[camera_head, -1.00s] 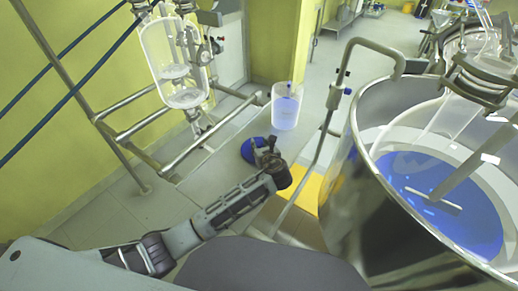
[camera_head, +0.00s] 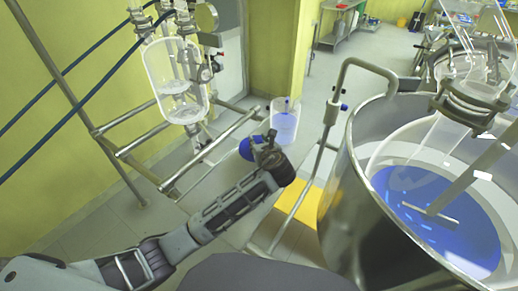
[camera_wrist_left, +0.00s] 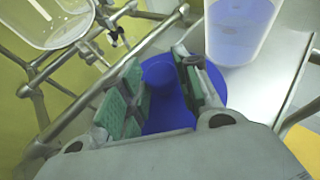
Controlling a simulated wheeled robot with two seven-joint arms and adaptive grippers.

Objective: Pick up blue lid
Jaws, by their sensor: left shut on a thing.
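The blue lid (camera_wrist_left: 213,82) is a round disc with a raised knob in the middle. In the left wrist view its knob is between the green-padded fingers of my left gripper (camera_wrist_left: 165,92). In the head view the lid (camera_head: 246,149) shows just beyond the left gripper (camera_head: 265,148), which partly covers it. The left gripper is shut on the lid. I cannot tell whether the lid still touches the surface below. My right gripper is not in view.
A clear beaker of blue liquid (camera_head: 284,122) stands right behind the lid. A large steel vessel (camera_head: 350,215) with blue liquid fills the right side. A glass reactor (camera_head: 178,85) on a metal pipe frame (camera_head: 140,142) stands at the left. A yellow plate (camera_head: 298,198) lies low beside the arm.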

